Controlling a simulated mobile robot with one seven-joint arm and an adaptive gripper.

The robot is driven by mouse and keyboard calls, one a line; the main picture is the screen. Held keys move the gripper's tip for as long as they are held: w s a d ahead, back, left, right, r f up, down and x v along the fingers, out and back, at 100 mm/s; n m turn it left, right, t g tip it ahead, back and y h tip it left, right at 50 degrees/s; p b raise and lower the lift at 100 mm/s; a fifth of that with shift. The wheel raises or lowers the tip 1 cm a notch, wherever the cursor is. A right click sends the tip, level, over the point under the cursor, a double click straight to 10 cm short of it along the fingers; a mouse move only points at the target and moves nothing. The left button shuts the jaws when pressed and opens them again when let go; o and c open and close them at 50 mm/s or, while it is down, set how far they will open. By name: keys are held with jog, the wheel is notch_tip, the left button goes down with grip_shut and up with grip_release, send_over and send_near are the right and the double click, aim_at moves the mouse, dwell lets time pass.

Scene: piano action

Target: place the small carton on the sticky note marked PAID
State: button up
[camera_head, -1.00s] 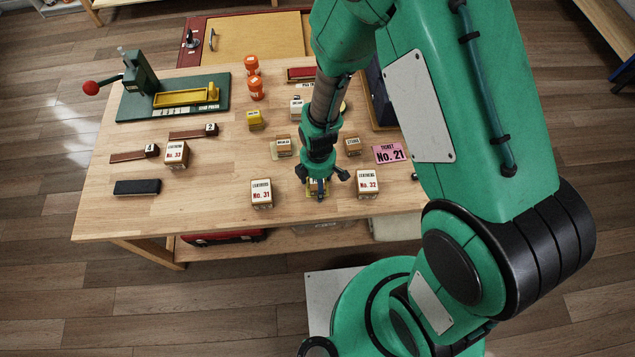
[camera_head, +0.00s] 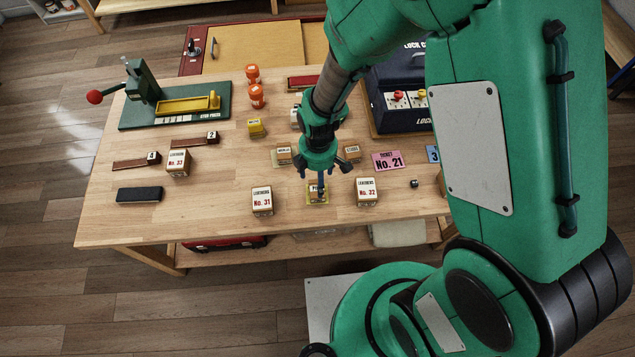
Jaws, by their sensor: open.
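A yellow sticky note (camera_head: 311,204) lies near the table's front edge, between two cartons. What looks like a small carton (camera_head: 316,196) with a pale label stands on it. My gripper partly covers the label, and the writing on the note cannot be read, so I cannot confirm PAID. My gripper (camera_head: 320,182) is open, pointing down just above this small carton. Contact between fingers and carton cannot be made out. Two other small boxes stand behind, one at left (camera_head: 284,153) on a pale note and one at right (camera_head: 351,153).
Carton No. 31 (camera_head: 262,203) and carton No. 32 (camera_head: 367,192) flank the note closely. Carton No. 33 (camera_head: 178,163), a black block (camera_head: 139,194) and a green press (camera_head: 190,110) are farther left. A pink ticket (camera_head: 389,160) lies right.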

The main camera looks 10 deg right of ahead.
jog(key=shift+r, duration=1.6)
jog(key=d+r+m+t, duration=0.1)
jog(key=d+r+m, duration=0.2)
jog(key=r, duration=0.5)
jog(key=s+d+r+m+t, duration=0.1)
jog(key=d+r+m, duration=0.2)
jog(key=r, duration=0.5)
jog(key=d+r+m+t, duration=0.1)
jog(key=d+r+m, duration=0.15)
jog(key=r, duration=0.45)
jog(key=s+d+r+m+t, duration=0.1)
jog(key=s+d+r+m, duration=0.2)
jog(key=s+r+m, duration=0.2)
jog(key=s+d+r+m+t, duration=0.1)
jog(key=s+d+r+m, duration=0.3)
jog(key=s+r, duration=0.3)
notch_tip(320, 180, up, 3)
jog(key=shift+s+d+r+m+t, duration=0.1)
jog(key=shift+s+d+m+t, duration=0.1)
jog(key=shift+m+t, duration=0.3)
